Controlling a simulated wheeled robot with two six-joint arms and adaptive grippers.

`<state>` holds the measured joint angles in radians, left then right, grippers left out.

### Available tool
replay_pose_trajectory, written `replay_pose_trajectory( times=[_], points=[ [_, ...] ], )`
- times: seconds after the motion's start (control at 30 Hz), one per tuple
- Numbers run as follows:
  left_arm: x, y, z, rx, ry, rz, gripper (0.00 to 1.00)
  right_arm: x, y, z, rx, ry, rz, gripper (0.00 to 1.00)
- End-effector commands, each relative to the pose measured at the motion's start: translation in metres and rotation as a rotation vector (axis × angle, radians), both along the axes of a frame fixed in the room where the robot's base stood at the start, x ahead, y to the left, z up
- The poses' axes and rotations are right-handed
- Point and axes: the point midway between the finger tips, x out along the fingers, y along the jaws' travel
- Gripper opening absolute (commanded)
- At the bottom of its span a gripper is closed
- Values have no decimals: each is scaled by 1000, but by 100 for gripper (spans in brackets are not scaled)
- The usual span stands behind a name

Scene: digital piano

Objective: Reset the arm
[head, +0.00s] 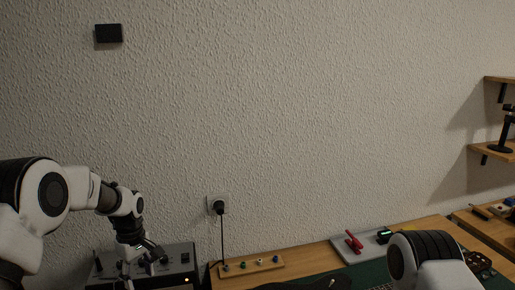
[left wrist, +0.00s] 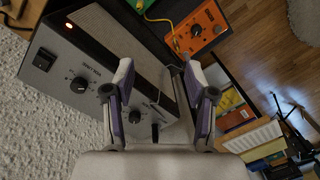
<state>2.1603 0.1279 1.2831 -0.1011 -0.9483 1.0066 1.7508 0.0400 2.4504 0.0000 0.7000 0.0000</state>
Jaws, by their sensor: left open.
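My left arm comes in from the left in the head view, with its gripper (head: 140,262) low at the left, in front of a grey control box. In the left wrist view the left gripper (left wrist: 157,72) is open, with its two purple-and-white fingers apart and nothing between them. The grey box (left wrist: 62,62) lies beyond the fingers, with black knobs, a switch and a lit red lamp. The box also shows in the head view (head: 182,262). I cannot tell how far the fingers are from it. My right gripper is out of view; only a right arm link shows.
A wooden strip with coloured knobs (head: 250,270) lies on the bench by a wall socket (head: 217,205). A red-handled item (head: 354,242) stands farther right. An orange box (left wrist: 202,27) with a yellow cable is near the grey box. Shelves (head: 495,151) are at far right.

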Motion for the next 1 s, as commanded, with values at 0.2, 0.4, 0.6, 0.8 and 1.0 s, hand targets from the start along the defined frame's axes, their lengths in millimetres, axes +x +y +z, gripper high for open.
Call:
replay_pose_trajectory(
  times=[0.2, 0.4, 0.6, 0.8, 1.0],
  points=[
    [-40, -8, -52, -2, 133, -13, 56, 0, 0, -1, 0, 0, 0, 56],
    [-102, -20, -115, -13, 269, -36, 56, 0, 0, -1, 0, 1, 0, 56],
    [-218, -39, -200, -61, 387, -161, 56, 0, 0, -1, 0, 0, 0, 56],
    [-383, -59, -246, -154, 341, -499, 56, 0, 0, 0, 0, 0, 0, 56],
    [-399, -60, -228, -97, 48, -866, 56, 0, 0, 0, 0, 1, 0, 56]
  ],
)
